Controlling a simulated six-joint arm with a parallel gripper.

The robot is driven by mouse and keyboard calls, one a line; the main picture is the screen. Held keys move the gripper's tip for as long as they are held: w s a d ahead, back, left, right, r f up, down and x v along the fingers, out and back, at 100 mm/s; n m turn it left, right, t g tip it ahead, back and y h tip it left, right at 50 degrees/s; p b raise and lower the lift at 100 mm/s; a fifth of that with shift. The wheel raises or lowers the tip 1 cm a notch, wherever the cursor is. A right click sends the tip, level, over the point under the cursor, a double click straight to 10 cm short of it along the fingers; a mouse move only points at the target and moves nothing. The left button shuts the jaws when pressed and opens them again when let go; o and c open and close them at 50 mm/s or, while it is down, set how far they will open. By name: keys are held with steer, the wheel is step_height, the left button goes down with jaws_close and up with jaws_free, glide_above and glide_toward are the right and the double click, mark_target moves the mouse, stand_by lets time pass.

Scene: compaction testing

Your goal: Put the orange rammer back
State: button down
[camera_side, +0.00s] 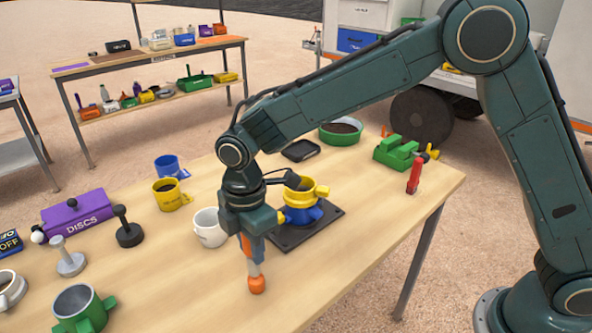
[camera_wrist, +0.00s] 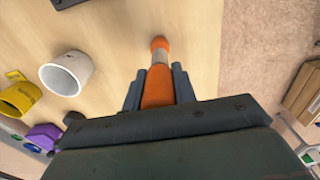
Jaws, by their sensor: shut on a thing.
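The orange rammer (camera_side: 256,284) has an orange tip and a pale shaft, and hangs roughly upright below my gripper (camera_side: 249,246). Its tip is at or just above the wooden table near the front edge; I cannot tell if it touches. In the wrist view the rammer (camera_wrist: 158,90) lies between the two dark fingers of my gripper (camera_wrist: 158,85), which are shut on its orange handle. A blue and yellow mould (camera_side: 301,208) stands on a dark base plate (camera_side: 322,228) behind and to the right of the gripper, partly hidden by the wrist.
A white mug (camera_side: 209,228) stands close left of my gripper and also shows in the wrist view (camera_wrist: 67,74). Yellow (camera_side: 171,195) and blue mugs (camera_side: 170,167), a black weight (camera_side: 127,228), a grey weight (camera_side: 68,259) and a purple DISCS box (camera_side: 75,218) stand farther left. Table front centre is clear.

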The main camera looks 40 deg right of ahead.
steer(key=shift+f, duration=0.1)
steer(key=c, duration=1.1)
jaws_free()
step_height(320, 180, up, 12)
steer(key=shift+r, duration=0.1)
steer(key=shift+d+r, duration=0.1)
steer(key=shift+d, duration=0.05)
